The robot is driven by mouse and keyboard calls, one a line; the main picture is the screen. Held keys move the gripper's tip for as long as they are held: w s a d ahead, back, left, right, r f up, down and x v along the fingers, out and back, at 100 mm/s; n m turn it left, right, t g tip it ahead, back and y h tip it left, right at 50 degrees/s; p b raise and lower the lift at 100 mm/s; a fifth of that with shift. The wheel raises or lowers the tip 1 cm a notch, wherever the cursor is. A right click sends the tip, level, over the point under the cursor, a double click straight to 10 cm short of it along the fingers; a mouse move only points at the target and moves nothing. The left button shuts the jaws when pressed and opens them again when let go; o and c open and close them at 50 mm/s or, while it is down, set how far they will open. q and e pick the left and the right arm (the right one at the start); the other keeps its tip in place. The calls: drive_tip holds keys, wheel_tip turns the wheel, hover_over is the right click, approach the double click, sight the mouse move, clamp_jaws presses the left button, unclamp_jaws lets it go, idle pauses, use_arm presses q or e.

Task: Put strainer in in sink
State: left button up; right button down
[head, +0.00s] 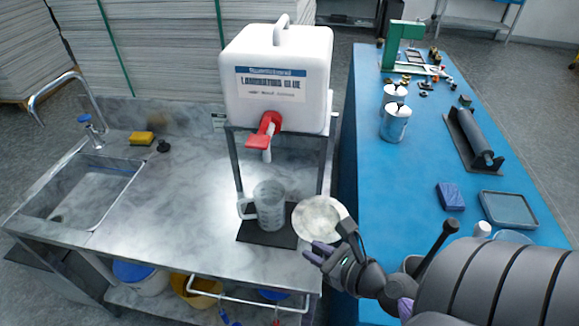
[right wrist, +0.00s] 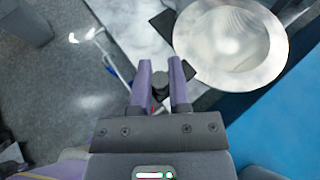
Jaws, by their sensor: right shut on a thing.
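The strainer (head: 317,217) is a round, pale mesh bowl with a wide rim. In the right wrist view the strainer bowl (right wrist: 230,42) shows at the upper right, and a dark knob-like handle end sits between the purple fingers (right wrist: 161,85). The sink (head: 90,188) is a rectangular basin at the left of the counter, with nothing visible in it. My left gripper is out of view.
A clear measuring jug (head: 269,207) stands on a dark mat below the red tap of a white glue canister (head: 277,80). A yellow sponge (head: 141,138) and a curved faucet (head: 60,85) are near the sink. Bare counter lies between sink and jug. A blue table (head: 400,190) is at right.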

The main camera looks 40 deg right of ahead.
drive_tip(key=w+a+r+n+g+y+b, duration=0.4)
drive_tip(key=w+a+n+g+y+b, duration=0.2)
drive_tip(key=a+b, duration=0.6)
drive_tip(key=w+n+y, duration=0.2)
drive_tip(key=n+y, duration=0.1)
drive_tip(key=shift+n+y, duration=0.3)
drive_tip(key=shift+n, duration=0.1)
drive_tip(key=shift+a, duration=0.1)
